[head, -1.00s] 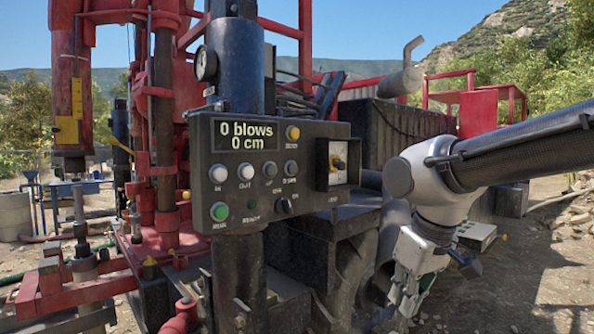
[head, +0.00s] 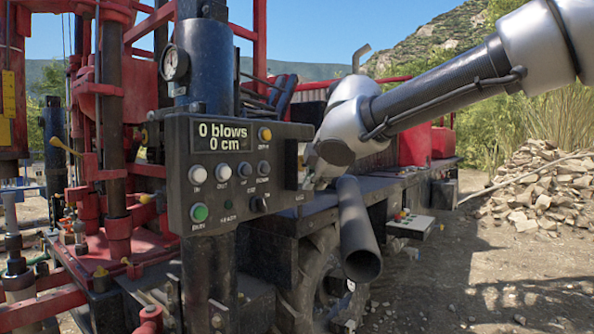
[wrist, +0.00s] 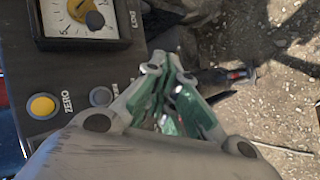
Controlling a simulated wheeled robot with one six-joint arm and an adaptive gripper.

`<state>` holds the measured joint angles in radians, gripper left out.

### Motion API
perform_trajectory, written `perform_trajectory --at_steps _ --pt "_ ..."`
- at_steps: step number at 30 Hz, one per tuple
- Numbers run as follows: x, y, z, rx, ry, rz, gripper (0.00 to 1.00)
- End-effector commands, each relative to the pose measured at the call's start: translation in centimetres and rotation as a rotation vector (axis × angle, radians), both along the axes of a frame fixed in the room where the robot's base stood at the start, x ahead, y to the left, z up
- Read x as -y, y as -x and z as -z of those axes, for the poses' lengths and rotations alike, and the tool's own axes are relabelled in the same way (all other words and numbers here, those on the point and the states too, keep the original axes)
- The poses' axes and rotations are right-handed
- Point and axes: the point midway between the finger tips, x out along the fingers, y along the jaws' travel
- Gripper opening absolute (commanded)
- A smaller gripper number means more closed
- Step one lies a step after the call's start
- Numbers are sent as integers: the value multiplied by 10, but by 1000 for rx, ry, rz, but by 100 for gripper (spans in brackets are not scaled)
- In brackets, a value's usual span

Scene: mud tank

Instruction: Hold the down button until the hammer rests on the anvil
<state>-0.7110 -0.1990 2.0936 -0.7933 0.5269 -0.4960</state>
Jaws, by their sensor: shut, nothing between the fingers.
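My gripper (wrist: 172,68) is shut and empty, apart from the button, past the panel's right side. In the head view my gripper (head: 315,172) is partly hidden beside the panel's right end. The red hammer (head: 10,135) is cut off at the left edge, above what looks like the anvil rod (head: 12,222); a small gap seems to separate them.
The panel display (head: 222,136) reads 0 blows, 0 cm. A gauge box (wrist: 85,18) juts from the panel close to my fingers. White buttons and a green RUN button (head: 199,212) are nearby. A dark pipe (head: 358,235) lies below my wrist.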

Motion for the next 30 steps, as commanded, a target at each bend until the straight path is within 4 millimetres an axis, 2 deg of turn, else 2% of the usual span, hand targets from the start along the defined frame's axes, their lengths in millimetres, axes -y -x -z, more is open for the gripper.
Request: perform_trajectory --at_steps 3,6,20,26,30 --pt "-11 -6 -22 78 51 -86 0" --pt "-18 -7 -28 119 97 -150 0" --pt "-20 -8 -28 125 115 -168 0" --pt "-34 -19 -27 124 115 -168 0" --pt "-50 -31 -27 123 115 -168 0"
